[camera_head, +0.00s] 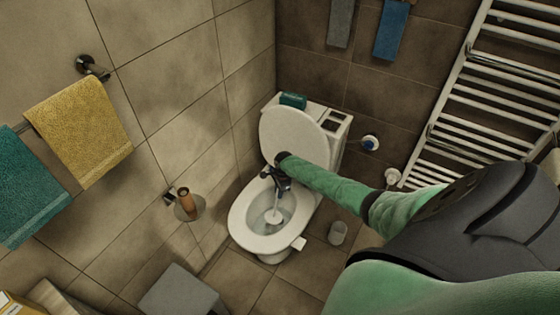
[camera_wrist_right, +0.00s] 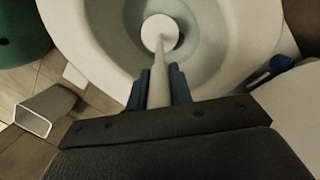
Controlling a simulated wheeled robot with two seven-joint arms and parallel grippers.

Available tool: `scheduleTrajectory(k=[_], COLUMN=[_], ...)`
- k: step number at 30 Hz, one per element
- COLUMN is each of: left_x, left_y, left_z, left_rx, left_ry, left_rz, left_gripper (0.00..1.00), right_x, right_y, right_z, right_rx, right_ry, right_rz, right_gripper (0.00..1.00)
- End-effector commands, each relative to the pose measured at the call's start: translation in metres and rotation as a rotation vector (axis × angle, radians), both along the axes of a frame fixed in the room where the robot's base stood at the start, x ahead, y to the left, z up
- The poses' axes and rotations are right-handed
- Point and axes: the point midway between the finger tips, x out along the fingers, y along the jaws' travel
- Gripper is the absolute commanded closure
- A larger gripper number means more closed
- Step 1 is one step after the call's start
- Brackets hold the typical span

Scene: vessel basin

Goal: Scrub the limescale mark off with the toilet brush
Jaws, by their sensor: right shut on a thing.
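The toilet (camera_head: 240,237) stands against the back wall with its lid (camera_head: 290,135) raised. The toilet brush (camera_head: 275,216) has a white handle and a round white head, and the head is down inside the bowl. My right gripper (camera_head: 277,181) is above the back part of the bowl, shut on the brush handle. In the right wrist view the handle (camera_wrist_right: 159,88) runs between the two dark fingers to the white head (camera_wrist_right: 160,33) in the bowl. I cannot make out the limescale mark in either view. My left gripper is not in view.
A grey box (camera_head: 181,292) is at the lower left. A paper holder (camera_head: 188,204) is on the left wall, and a towel radiator (camera_head: 480,115) is at the right.

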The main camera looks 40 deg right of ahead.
Motion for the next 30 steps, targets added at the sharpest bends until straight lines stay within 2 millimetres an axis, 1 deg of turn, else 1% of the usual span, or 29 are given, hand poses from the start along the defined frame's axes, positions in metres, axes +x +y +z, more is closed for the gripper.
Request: scheduleTrajectory(k=[5, 12, 20, 30], left_x=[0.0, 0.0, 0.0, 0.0], left_y=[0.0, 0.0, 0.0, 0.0], left_z=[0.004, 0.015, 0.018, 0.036], left_rx=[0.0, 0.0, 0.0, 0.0], left_ry=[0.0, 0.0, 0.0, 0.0], left_rz=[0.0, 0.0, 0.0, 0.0], left_gripper=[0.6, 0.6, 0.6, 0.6], right_x=[-0.001, -0.007, -0.01, -0.018], right_y=[0.003, 0.015, 0.021, 0.036], right_z=[0.001, 0.0, -0.003, 0.0], right_rx=[0.0, 0.0, 0.0, 0.001], right_ry=[0.0, 0.002, 0.002, 0.003], right_rz=[0.0, 0.0, 0.0, 0.0], right_gripper=[1.0, 1.0, 1.0, 1.0])
